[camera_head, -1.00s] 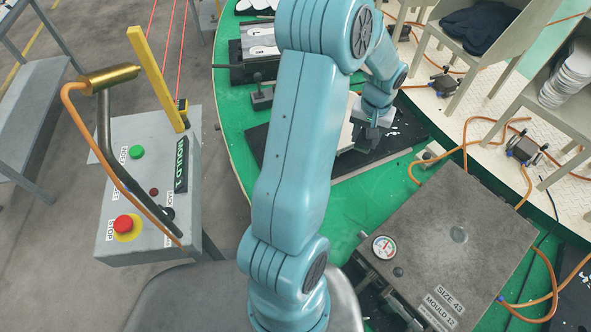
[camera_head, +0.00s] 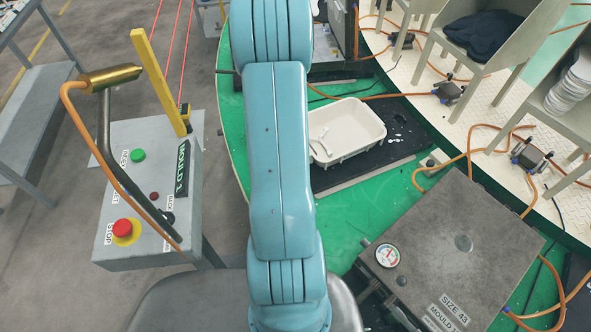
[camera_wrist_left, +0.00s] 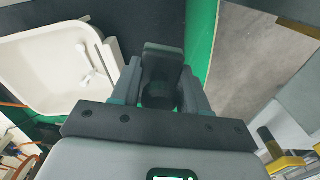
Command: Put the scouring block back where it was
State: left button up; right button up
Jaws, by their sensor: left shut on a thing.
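My left arm rises through the middle of the head view and hides its own gripper there. In the left wrist view my left gripper (camera_wrist_left: 163,92) is shut on a dark grey block (camera_wrist_left: 163,54), which appears to be the scouring block. Its lower part is hidden between the fingers. The gripper is above the green carousel top (camera_wrist_left: 201,40), near its edge, with a white tray on the left of that view. The white tray (camera_head: 362,124) stands on a black mat (camera_head: 385,153) in the head view. My right gripper is not in view.
A small white tool (camera_head: 321,142) lies in the tray. A grey mould (camera_head: 455,245) with a gauge stands at front right. A control console (camera_head: 140,185) with a yellow post (camera_head: 158,80) is at left. Orange hoses and chairs stand on the right.

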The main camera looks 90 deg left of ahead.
pick_arm(q)
notch_tip(320, 180, down, 14)
jog(key=shift+a+f+p, duration=0.1)
jog(key=shift+f+p, duration=0.15)
jog(key=shift+p, duration=0.65)
jog(key=shift+f+b, duration=0.2)
jog(key=shift+b, duration=0.15)
jog(key=o, duration=1)
jog(key=shift+r, duration=0.1)
jog(key=shift+r+p, duration=0.2)
jog(key=shift+p, duration=0.15)
jog(key=shift+r, duration=0.25)
notch_tip(320, 180, up, 11)
jog(key=shift+f+b, duration=0.1)
jog(key=shift+b, duration=1.15)
jog(key=shift+r, duration=0.35)
